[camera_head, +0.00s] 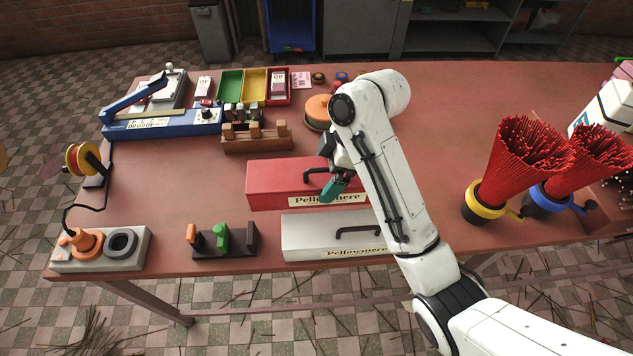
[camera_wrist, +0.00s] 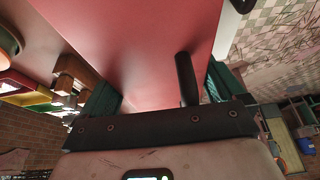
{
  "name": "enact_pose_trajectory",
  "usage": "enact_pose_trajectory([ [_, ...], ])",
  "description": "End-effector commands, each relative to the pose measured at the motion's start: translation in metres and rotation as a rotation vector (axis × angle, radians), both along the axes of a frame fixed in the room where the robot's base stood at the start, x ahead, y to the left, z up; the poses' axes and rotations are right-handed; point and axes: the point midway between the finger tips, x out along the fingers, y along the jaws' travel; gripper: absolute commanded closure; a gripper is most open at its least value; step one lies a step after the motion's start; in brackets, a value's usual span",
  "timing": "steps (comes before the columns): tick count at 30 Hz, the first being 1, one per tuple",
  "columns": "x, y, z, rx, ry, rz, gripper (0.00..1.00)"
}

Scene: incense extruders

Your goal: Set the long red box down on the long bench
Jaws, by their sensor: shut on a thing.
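The long red box (camera_head: 275,182) has a black handle on its lid and a cream "Pellowmere" label on its front. It is level near the middle of the long bench (camera_head: 460,95). My gripper (camera_head: 332,166) is over its right part, one teal finger at the front edge and the other side toward the back. In the wrist view, my gripper (camera_wrist: 160,95) spans the red box's lid (camera_wrist: 140,40), with the black handle (camera_wrist: 186,78) between the fingers. My arm hides the box's right end. I cannot tell whether its underside touches the bench.
A silver box (camera_head: 305,232) lies just in front of the red box. A wooden rack (camera_head: 255,145) and an orange round item (camera_head: 319,107) stand behind. A small dark rack (camera_head: 225,243) is front left. Red stick bundles (camera_head: 520,160) stand right. The back right bench is clear.

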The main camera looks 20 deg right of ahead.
Motion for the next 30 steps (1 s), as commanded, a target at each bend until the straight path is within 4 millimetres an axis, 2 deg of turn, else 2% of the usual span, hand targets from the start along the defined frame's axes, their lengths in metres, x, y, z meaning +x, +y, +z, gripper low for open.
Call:
enact_pose_trajectory([
  [1,0.009,0.000,-0.009,-0.001,-0.005,0.001,0.54],
  [3,0.020,-0.001,-0.013,0.000,-0.004,0.001,0.54],
  [15,0.059,-0.005,-0.052,-0.001,-0.003,-0.001,0.54],
  [23,0.068,-0.006,-0.065,-0.001,-0.003,-0.001,0.54],
  [30,0.069,-0.006,-0.091,-0.001,-0.002,-0.001,0.54],
])
